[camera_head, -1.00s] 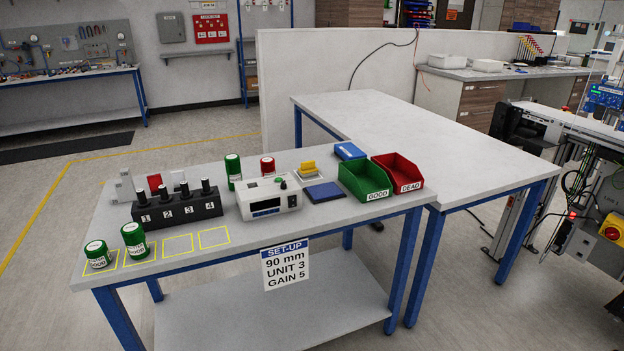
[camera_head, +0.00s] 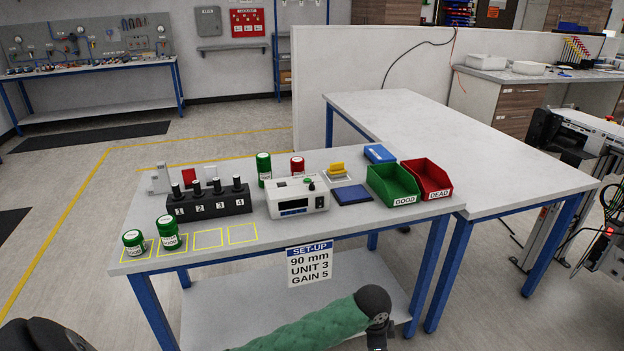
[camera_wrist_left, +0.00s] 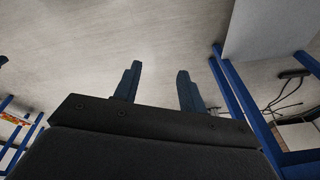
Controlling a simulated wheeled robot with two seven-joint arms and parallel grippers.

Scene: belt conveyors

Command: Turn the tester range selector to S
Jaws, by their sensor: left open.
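The tester (camera_head: 297,198) is a white box with a dark display on its front, standing on the near bench. A green button and a small dark knob (camera_head: 312,187) show on its top. I cannot tell from here which of these is the range selector, and no S marking is readable. My left gripper (camera_wrist_left: 157,85) is open and empty in the left wrist view, with floor beyond its fingers, away from the tester. In the head view one of my arm links in a green sleeve shows low in front of the bench. My right gripper is not in view.
A black block numbered 1 to 4 (camera_head: 209,203) stands left of the tester. Green cans (camera_head: 170,235) stand on yellow squares at the front left. A green GOOD bin (camera_head: 393,185) and red DEAD bin (camera_head: 433,180) stand right. A SET-UP sign (camera_head: 310,266) hangs at the front edge.

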